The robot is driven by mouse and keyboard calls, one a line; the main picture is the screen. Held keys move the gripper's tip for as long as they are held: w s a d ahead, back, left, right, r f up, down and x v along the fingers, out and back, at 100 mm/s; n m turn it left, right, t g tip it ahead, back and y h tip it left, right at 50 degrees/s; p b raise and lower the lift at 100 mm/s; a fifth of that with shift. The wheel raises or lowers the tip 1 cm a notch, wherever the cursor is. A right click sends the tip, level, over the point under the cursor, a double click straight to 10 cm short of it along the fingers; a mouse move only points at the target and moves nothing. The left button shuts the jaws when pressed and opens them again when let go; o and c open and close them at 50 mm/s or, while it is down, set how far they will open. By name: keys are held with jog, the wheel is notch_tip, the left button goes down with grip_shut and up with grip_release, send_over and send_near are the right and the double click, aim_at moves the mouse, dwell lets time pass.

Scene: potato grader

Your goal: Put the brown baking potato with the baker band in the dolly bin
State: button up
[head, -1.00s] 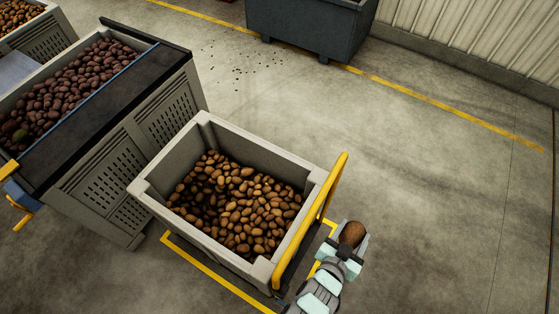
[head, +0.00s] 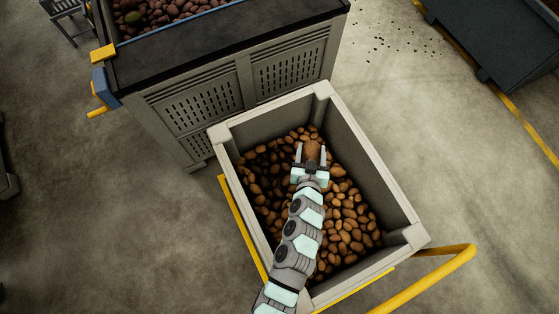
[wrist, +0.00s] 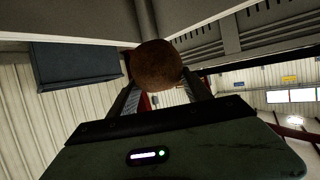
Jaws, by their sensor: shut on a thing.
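My gripper (head: 311,154) is shut on a brown potato (head: 312,150), which also shows between the fingers in the wrist view (wrist: 157,67). No band can be made out on it. In the head view the gripper and potato are over the inside of the grey dolly bin (head: 384,170), towards its far end. The bin holds many brown potatoes (head: 350,220). The height of the held potato above the heap cannot be told.
A larger grey slatted crate (head: 220,95) with reddish potatoes (head: 160,12) stands behind, close to the bin. A yellow handle (head: 430,280) is at the bin's near right. A dark container (head: 500,40) stands at upper right.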

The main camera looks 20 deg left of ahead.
jog(key=w+a+f+n+y+b, duration=0.1)
jog(key=a+f+b, duration=0.1)
jog(key=f+b, duration=0.2)
jog(key=w+a+f+n+g+y+b, duration=0.1)
jog(key=w+a+f+n+y+b, duration=0.1)
jog(key=f+b, duration=0.2)
jog(key=w+a+f+n+g+y+b, duration=0.1)
jog(key=w+a+f+y+b, duration=0.1)
jog(key=f+b, duration=0.2)
jog(key=shift+w+a+f+n, duration=0.15)
jog(key=shift+a+f+n, duration=0.15)
jog(key=shift+f, duration=0.25)
jog(key=s+a+f+n+g+y+b, duration=0.1)
jog(key=a+f+n+g+y+b, duration=0.65)
jog(key=b, duration=1.45)
jog(key=f+n+g+b, duration=0.1)
jog(key=f+b, duration=0.1)
jog(key=f, duration=0.3)
jog(key=f+n+g+h+b, duration=0.1)
jog(key=f+b, duration=0.2)
jog(key=f, duration=0.3)
jog(key=f+n+g+b, duration=0.1)
jog(key=f+b, duration=0.1)
jog(key=f, duration=0.3)
jog(key=shift+s+f+n+g+h+b, duration=0.25)
jog(key=shift+f+n+g+h+b, duration=0.1)
jog(key=shift+f, duration=0.05)
jog(key=shift+r, duration=0.1)
jog(key=o, duration=1.7)
jog(key=shift+c, duration=0.2)
